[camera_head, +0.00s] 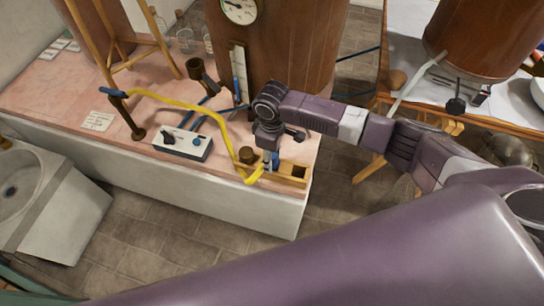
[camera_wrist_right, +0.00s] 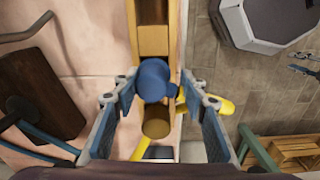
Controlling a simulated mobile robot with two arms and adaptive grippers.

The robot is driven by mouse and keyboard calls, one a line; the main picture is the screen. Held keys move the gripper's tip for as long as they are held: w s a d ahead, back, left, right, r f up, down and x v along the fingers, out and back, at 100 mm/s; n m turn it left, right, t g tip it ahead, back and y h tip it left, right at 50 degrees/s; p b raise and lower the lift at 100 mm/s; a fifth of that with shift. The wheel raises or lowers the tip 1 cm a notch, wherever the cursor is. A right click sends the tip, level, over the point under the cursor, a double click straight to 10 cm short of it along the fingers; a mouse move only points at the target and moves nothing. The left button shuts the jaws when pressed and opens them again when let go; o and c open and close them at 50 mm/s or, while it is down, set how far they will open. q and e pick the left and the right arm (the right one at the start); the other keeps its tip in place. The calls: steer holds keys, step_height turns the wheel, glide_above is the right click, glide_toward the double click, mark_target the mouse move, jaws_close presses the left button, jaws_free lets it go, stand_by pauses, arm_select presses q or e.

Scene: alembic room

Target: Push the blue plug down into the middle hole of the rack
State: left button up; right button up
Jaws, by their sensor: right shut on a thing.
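The wooden rack (camera_head: 292,180) lies near the front right edge of the pink-topped counter. Its square hole at the right end is open, and a brown plug (camera_head: 247,154) stands at its left end. The blue plug (camera_head: 271,160) is at the middle of the rack, with the yellow hose (camera_head: 243,168) running to it. My right gripper (camera_head: 268,148) is over it from above. My left gripper is not in view.
A white switch box (camera_head: 183,142) and a dark stand (camera_head: 134,125) are to the left on the counter. A copper-brown vessel (camera_head: 275,45) stands behind my right gripper. The counter's front edge drops to the tiled floor close to the rack.

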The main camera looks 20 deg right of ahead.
steer(key=shift+f, duration=0.3)
stand_by(0.4)
steer(key=shift+f+p, duration=0.1)
steer(key=shift+p, duration=0.3)
stand_by(0.3)
steer(key=shift+f, duration=0.25)
stand_by(0.7)
steer(key=o, duration=1.3)
steer(key=shift+r, duration=0.15)
steer(key=shift+r+p, duration=3.4)
steer(key=shift+p, duration=0.6)
